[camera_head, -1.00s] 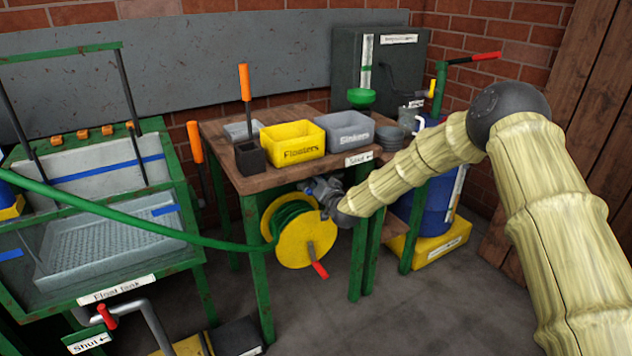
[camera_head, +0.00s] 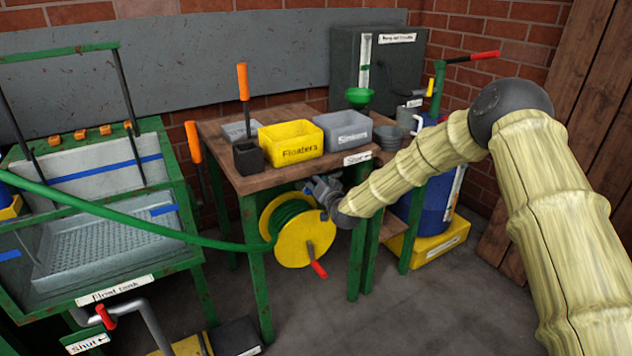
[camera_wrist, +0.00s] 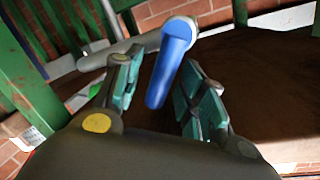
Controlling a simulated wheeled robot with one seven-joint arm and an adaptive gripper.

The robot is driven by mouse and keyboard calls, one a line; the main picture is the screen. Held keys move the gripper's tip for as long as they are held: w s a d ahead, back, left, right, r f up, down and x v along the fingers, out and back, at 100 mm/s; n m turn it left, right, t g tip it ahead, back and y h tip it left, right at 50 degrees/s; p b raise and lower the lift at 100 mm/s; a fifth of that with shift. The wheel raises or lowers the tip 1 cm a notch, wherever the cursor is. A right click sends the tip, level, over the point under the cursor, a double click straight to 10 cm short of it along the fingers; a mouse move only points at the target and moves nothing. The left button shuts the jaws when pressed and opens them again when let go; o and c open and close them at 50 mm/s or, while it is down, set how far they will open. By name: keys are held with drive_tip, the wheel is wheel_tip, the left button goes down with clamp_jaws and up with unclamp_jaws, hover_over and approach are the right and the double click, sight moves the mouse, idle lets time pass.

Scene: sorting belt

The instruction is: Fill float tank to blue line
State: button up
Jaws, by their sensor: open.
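The float tank (camera_head: 118,284) stands at the left, a clear-walled tank in a green frame with a blue line (camera_head: 105,172) on its wall. A perforated grey tray shows inside; I cannot make out a water level. A green hose (camera_head: 130,228) runs from the yellow reel (camera_head: 290,252) across the tank front. My gripper (camera_head: 322,188) is beside the reel, under the table's edge. In the wrist view my gripper (camera_wrist: 162,84) is open, with a blue handle (camera_wrist: 172,65) between its fingers and gaps on both sides. The head view hides this handle.
The wooden table (camera_head: 290,174) holds a yellow Floaters bin (camera_head: 291,146) and a grey Sinkers bin (camera_head: 346,137). A pipe with a red handle (camera_head: 105,317) is below the tank, near a Shut sign (camera_head: 85,343). A blue barrel (camera_head: 440,200) stands behind my arm.

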drive_tip(key=v, duration=1.1)
drive_tip(key=shift+s, duration=0.15)
drive_tip(key=shift+f, duration=0.1)
idle(6.7)
